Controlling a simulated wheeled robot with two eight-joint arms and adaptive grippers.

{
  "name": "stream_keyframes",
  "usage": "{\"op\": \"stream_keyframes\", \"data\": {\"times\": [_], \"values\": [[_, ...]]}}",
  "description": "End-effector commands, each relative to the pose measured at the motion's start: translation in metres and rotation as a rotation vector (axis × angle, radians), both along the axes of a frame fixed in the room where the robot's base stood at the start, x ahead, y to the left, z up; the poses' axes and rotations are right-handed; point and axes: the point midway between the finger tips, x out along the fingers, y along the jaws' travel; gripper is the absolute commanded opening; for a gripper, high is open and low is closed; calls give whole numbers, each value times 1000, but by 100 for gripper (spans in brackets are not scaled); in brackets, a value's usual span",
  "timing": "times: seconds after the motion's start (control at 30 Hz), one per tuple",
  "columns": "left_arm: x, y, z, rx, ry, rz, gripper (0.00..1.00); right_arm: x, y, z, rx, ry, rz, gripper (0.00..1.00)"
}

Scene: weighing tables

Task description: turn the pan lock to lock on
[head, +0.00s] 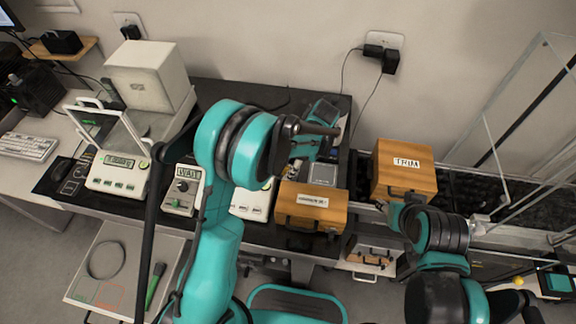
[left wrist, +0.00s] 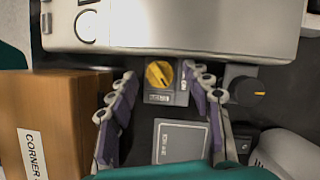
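In the left wrist view a yellow knob (left wrist: 159,74) sits on a small grey box (left wrist: 166,96) with a label too small to read; I take it for the pan lock. My left gripper (left wrist: 161,104) is open, with one purple-padded finger on each side of the knob's box. No clear contact with the knob shows. In the head view my left arm reaches over the bench and hides the knob. My right arm (head: 440,235) shows at the lower right, but its fingers cannot be made out.
A grey labelled plate (left wrist: 181,142) and a black knob (left wrist: 247,90) with an orange pointer lie close by. A wooden box (left wrist: 62,120) marked CORNER stands beside the left finger. A TRIM box (head: 404,171) stands further right. Balances (head: 118,170) stand at the left.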

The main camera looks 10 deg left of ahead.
Motion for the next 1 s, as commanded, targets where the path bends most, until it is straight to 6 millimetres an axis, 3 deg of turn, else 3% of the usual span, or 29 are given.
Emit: {"op": "stream_keyframes", "data": {"times": [0.27, 0.7, 1.0], "values": [[1, -4, 11, 0, 0, 0, 50, 0, 0, 0, 0, 0, 0, 40], [10, -37, 92, 0, 1, -2, 50, 0, 0, 0, 0, 0, 0, 40], [12, -44, 111, 0, 0, 0, 50, 0, 0, 0, 0, 0, 0, 40]]}}
